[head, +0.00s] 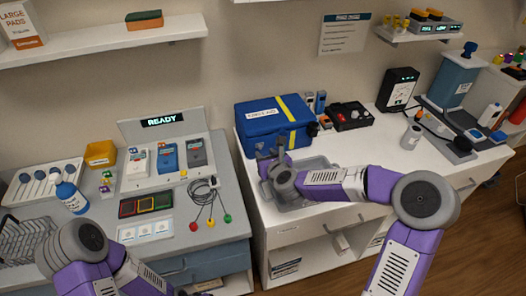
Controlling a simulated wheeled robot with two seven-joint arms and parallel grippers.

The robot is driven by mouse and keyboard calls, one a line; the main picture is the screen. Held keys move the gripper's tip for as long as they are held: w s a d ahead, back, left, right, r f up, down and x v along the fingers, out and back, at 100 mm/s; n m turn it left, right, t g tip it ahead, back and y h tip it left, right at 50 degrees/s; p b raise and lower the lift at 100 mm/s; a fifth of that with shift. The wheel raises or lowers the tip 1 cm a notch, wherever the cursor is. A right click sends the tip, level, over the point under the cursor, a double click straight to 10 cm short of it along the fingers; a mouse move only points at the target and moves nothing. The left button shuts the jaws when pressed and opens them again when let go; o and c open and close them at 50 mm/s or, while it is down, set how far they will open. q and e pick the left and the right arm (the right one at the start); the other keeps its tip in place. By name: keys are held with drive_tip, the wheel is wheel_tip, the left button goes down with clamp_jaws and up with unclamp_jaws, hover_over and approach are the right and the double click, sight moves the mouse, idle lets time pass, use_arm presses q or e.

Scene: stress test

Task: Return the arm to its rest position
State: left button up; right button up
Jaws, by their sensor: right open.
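My right arm (380,186) is purple and grey and comes in from the lower right, reaching left across the right-hand counter. Its gripper (271,153) is open, fingers up, in front of the blue case (262,122) with a yellow band. I cannot tell whether it touches the case. No object shows between its fingers. The gripper and wrist are over the left part of a grey tray (318,163) and hide some of it.
The left counter holds a READY console (163,121), a blue-labelled bottle (72,197), a wire rack (22,240) and coloured leads (210,203). A shelf (100,38) hangs above.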

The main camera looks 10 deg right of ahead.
drive_tip(key=shift+v, duration=1.05)
drive_tip(key=shift+r, duration=0.1)
